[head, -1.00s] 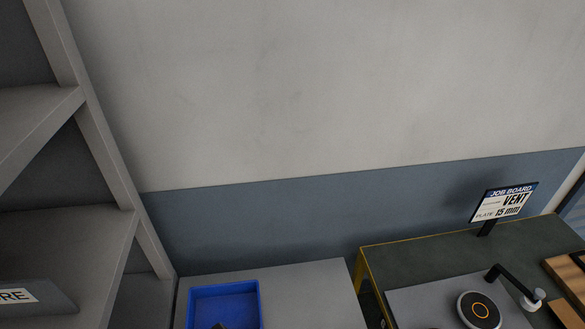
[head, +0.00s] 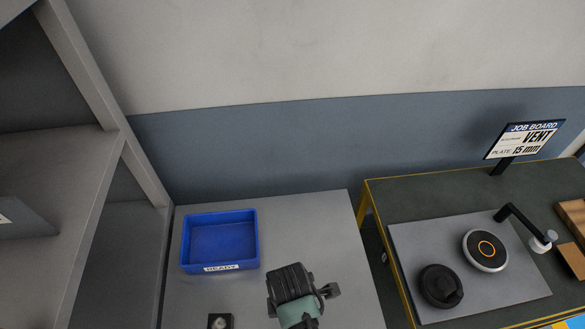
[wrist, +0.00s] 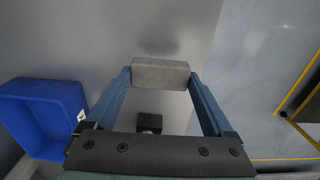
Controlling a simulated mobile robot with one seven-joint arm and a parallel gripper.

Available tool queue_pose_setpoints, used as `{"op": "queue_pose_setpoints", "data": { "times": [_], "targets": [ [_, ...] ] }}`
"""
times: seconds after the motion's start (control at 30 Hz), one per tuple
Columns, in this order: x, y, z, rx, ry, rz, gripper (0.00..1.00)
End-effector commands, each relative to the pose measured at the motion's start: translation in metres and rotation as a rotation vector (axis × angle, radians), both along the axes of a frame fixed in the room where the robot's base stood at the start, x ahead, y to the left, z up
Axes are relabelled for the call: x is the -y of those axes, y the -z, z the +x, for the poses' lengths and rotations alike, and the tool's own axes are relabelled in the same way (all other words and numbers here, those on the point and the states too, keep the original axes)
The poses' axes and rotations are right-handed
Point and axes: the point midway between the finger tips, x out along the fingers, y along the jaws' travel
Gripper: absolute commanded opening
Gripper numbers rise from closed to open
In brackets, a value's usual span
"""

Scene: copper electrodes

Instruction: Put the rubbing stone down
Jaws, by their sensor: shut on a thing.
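The rubbing stone (wrist: 160,73) is a grey rectangular block. In the wrist view it sits between the fingertips of my gripper (wrist: 160,80), which is shut on it. Its long side runs across from finger to finger. A grey tabletop (wrist: 110,50) lies beneath it; I cannot tell whether the stone touches it. In the head view my gripper's dark wrist (head: 290,284) is over the grey table (head: 312,225), right of the blue bin, and hides the fingers and the stone.
A blue bin (head: 220,268) labelled READY is empty at left. A small black block (head: 220,321) with a light top lies near the front. Right is a yellow-edged bench (head: 430,198) with a round device (head: 485,250), a black puck (head: 440,286) and a job board (head: 525,139). Shelves (head: 70,180) stand left.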

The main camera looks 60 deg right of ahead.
Motion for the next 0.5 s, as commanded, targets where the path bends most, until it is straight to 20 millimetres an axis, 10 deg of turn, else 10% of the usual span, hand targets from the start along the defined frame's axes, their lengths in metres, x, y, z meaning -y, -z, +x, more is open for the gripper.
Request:
{"op": "queue_pose_setpoints", "data": {
  "times": [0.5],
  "targets": [
    [0.0,0.057,0.001,0.001,0.002,-0.001,0.42]
  ]
}}
